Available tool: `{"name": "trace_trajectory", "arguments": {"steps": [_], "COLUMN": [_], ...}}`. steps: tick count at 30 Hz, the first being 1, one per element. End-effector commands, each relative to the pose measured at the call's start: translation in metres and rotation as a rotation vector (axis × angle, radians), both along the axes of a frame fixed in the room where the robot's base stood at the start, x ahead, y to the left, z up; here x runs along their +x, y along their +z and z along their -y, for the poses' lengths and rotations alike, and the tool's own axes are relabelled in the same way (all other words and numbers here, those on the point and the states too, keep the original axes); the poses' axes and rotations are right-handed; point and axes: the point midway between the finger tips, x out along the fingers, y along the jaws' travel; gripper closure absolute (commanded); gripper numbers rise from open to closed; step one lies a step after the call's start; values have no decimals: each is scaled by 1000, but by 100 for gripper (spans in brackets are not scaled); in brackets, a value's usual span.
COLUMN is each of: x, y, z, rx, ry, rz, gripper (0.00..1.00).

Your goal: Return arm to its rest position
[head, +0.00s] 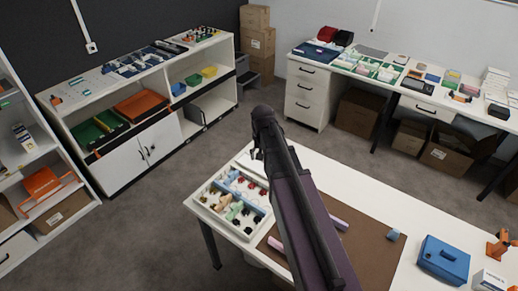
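My arm reaches up from the bottom edge of the head view across the near white table (338,168), a dark purple-grey link ending in a dark joint. A small dark part hangs below that joint, which seems to be my gripper (257,154). It is above the table's far left part, near the sorting tray (205,203). It is small and seen edge-on, so I cannot make out its fingers or anything held. My arm hides part of the brown mat (365,232) and part of the table.
On the near table, several small items fill the tray, and pink rolls (337,223) lie by my arm. A blue box (443,260) and an orange device (498,245) stand at right. Shelving (118,165) and a drawer desk (305,100) stand behind, across open floor.

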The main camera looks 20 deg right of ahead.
Motion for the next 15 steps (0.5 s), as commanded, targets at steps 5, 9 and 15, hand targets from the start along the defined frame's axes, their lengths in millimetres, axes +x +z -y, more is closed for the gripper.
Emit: {"name": "trace_trajectory", "arguments": {"steps": [5, 9, 15], "x": [-23, -62, -118], "y": [-10, -26, -47], "z": [-6, -16, -29], "rx": [0, -1, -1], "ry": [42, 125, 259], "rz": [0, 0, 0], "gripper": [18, 18, 18]}}
